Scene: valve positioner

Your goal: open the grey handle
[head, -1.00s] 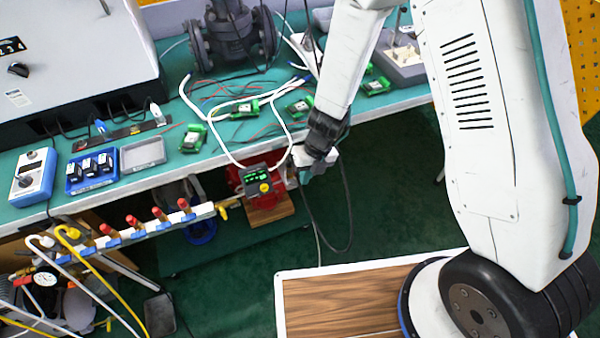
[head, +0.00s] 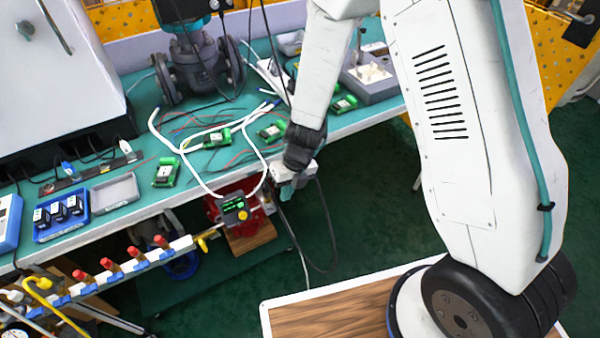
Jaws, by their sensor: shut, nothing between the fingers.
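I cannot surely pick out the grey handle. A grey bar-shaped handle (head: 575,14) shows on a dark panel at the top right, cut by the picture's edge; I cannot tell if it is the one named. My gripper (head: 284,194) points down in front of the bench edge, shut and empty. Its fingertips are small and partly lost against the dark cables. It is far from the grey bar and just right of a small dark device with a green display (head: 233,208).
The green bench (head: 120,215) runs along the left, with a large dark valve (head: 195,65) and several green boards. A manifold (head: 120,272) with red knobs stands below its front edge. Cables hang near my gripper. Green floor (head: 370,205) is open right of the bench.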

